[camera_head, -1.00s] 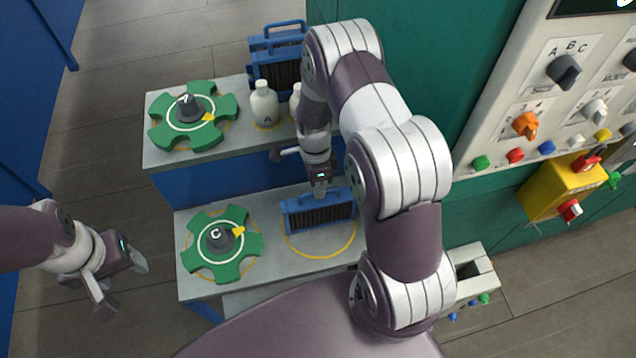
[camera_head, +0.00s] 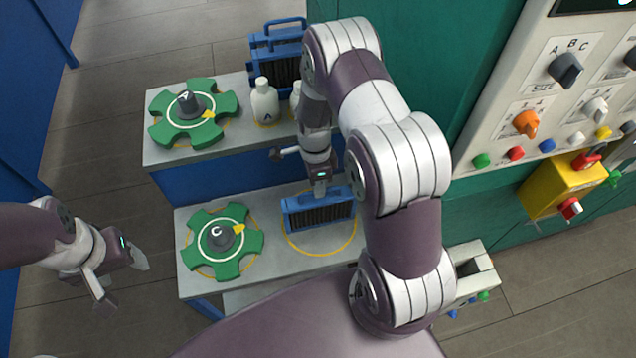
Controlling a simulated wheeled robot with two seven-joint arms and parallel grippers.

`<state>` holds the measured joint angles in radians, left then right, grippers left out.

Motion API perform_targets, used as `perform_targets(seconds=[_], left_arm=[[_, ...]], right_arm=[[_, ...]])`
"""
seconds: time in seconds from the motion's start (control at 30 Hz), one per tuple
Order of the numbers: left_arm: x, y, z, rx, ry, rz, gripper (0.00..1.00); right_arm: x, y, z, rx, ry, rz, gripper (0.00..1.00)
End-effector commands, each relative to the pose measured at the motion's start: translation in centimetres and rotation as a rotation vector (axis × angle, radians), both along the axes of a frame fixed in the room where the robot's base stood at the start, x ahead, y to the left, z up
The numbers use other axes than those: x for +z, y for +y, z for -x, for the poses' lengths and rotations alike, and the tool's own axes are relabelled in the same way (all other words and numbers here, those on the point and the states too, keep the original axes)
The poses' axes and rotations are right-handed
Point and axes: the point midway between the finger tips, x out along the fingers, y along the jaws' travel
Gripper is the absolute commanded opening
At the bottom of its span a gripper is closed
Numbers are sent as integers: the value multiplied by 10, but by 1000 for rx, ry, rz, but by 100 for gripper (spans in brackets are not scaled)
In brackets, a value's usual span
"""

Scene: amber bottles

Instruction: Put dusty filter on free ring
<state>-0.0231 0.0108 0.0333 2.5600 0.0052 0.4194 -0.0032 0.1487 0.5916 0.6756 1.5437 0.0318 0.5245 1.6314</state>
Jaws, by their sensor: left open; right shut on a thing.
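A blue-framed filter with dark ribs (camera_head: 320,214) is at the yellow ring (camera_head: 322,254) on the lower grey shelf, right of the green wheel marked C. My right gripper (camera_head: 320,190) is shut on the filter's top from above. The filter covers the back part of the ring; whether it touches the shelf I cannot tell. More blue-framed filters (camera_head: 279,60) stand at the back of the upper shelf, partly hidden by my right arm. My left gripper (camera_head: 124,284) is open and empty, over the floor left of the shelves.
Green wheel C (camera_head: 221,243) lies on the lower shelf and green wheel A (camera_head: 192,113) on the upper one. White bottles (camera_head: 264,102) stand beside wheel A. A control panel (camera_head: 560,100) and yellow box (camera_head: 563,187) are at the right.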

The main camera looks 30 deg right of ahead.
Motion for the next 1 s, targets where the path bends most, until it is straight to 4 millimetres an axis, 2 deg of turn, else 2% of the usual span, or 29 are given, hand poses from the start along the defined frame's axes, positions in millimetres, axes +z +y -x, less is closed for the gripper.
perform_targets(seconds=[0.1, 0.13, 0.2, 0.23, 0.57, 0.67, 0.9, 1.0], left_arm=[[-2, 0, 0, 0, 0, 0, 61], [-1, 0, 0, 0, 0, 0, 61], [-1, 0, 0, 0, 0, 0, 61], [-1, 0, 0, 0, 0, 0, 61], [-3, 0, 0, 0, 0, 0, 61], [-8, 0, 0, 0, 0, 0, 61], [-21, 0, 0, 0, 0, 0, 61], [-23, 0, 0, 0, 0, 0, 61]], right_arm=[[-2, 0, 0, 0, 0, 0, 0], [-2, 0, 0, 0, 0, 0, 16], [-2, 0, 0, 0, 0, 0, 39], [-2, 0, 0, 0, 0, 0, 43], [3, 0, -2, 0, -3, 1, 43], [20, -1, -6, 0, -5, 0, 43], [84, -4, -18, -1, -5, 0, 43], [104, -5, -21, -1, -4, 0, 43]])
